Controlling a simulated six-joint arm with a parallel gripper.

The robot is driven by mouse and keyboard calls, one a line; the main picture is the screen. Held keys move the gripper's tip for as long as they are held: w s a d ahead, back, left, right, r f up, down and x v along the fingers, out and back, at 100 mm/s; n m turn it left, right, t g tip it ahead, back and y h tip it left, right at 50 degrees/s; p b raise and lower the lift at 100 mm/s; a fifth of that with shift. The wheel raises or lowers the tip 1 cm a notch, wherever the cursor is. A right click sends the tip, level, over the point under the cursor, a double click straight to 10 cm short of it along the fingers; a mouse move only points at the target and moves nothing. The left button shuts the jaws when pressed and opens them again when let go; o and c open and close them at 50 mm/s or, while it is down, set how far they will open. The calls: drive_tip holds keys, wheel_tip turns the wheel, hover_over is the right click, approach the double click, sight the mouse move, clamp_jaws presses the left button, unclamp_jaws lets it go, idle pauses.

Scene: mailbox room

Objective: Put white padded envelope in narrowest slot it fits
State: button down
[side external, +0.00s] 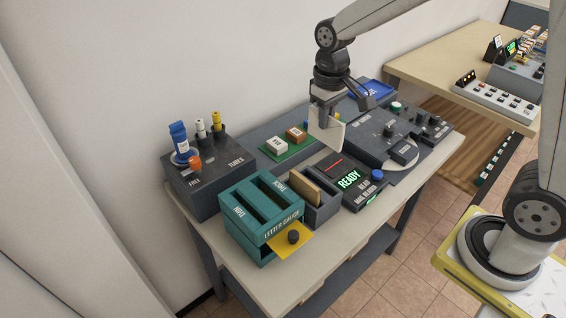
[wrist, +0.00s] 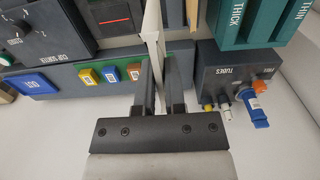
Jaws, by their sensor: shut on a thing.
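The white padded envelope (side external: 327,130) hangs upright from my gripper (side external: 328,103) above the back middle of the table in the side view. In the wrist view the envelope (wrist: 152,30) shows edge-on, held between the two fingers of my gripper (wrist: 160,75), which is shut on it. The teal letter gauge box (side external: 262,217) stands at the front left of the table, with slots marked THIN and THICK in its top. A yellow flap with a black knob is at its front. In the wrist view the teal box (wrist: 262,22) is at the top right.
A dark rack (side external: 322,211) holding a tan envelope (side external: 305,187) stands beside the teal box. A scanner (side external: 350,181) reads READY. A tubes box (side external: 190,180) stands at the left. A green tray (side external: 287,150) holds small blocks. A large dark console (side external: 367,140) is at the right.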

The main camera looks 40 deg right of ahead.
wheel_tip(320, 180, up, 3)
drive_tip(key=w+a, duration=0.2)
drive_tip(key=a, duration=1.8)
drive_tip(key=shift+s+a+f, duration=0.1)
drive_tip(key=shift+s+f, duration=0.05)
drive_tip(key=shift+f, duration=1.2)
drive_tip(key=shift+s+a+f, duration=0.1)
drive_tip(key=shift+f, duration=1.2)
drive_tip(key=shift+f, duration=0.1)
drive_tip(key=shift+f, duration=1.95)
drive_tip(key=shift+f, duration=1.55)
